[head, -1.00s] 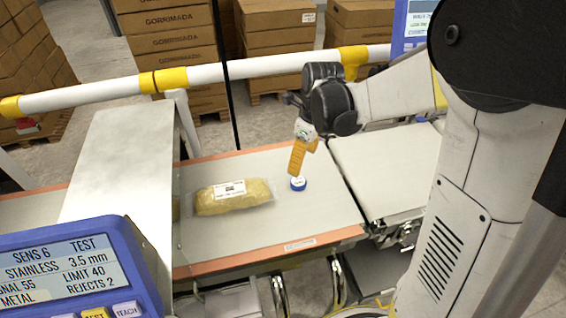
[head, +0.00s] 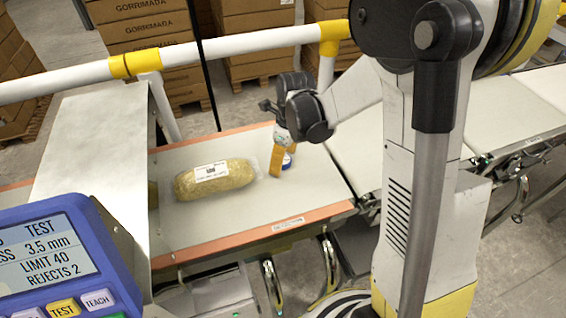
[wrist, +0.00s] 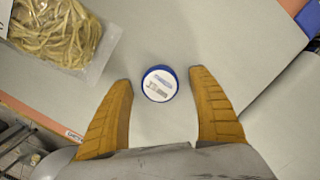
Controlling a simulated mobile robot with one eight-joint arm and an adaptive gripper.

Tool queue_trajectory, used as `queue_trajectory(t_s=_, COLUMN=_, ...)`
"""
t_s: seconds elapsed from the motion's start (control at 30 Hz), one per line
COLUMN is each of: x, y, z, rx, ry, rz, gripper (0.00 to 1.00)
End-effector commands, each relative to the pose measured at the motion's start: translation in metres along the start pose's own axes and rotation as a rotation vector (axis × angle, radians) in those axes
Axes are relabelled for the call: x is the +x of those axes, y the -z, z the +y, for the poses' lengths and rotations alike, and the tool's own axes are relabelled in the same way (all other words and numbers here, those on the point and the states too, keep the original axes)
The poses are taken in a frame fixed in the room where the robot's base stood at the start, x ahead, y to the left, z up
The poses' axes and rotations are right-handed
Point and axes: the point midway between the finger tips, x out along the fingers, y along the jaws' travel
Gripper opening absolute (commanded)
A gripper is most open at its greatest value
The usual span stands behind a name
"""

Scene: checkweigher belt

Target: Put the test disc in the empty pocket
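The test disc (wrist: 160,83) is round, with a blue rim and a white labelled top, and lies on the pale belt. In the head view the disc (head: 288,161) is partly hidden behind my orange fingers. My gripper (wrist: 160,78) is open and empty in the wrist view, with the disc between the lines of its two fingertips and a gap on each side. In the head view my gripper (head: 277,163) points down at the belt beside the disc. I cannot tell how high the tips are above the belt. No empty pocket is visible.
A bagged pasta-like pack (head: 215,178) lies on the belt (head: 225,215) left of the disc. A blue control panel (head: 60,255) is at the lower left, beside a metal cover (head: 95,150). A white and yellow rail (head: 230,45) runs behind. Another belt (head: 355,150) adjoins on the right.

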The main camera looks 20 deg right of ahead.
Motion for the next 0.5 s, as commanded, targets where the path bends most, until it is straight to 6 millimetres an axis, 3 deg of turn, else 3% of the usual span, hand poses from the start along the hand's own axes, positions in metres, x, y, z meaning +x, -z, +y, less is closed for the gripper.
queue_trajectory(t_s=0.03, x=-0.0004, y=0.0, z=0.0, rx=0.0, ry=0.0, rz=0.0, gripper=0.59)
queue_trajectory(t_s=0.2, x=-0.0005, y=0.0, z=0.0, rx=0.0, ry=0.0, rz=0.0, gripper=0.12)
queue_trajectory(t_s=0.5, x=-0.0005, y=0.0001, z=0.0001, rx=0.0, ry=0.0, rz=0.0, gripper=0.07)
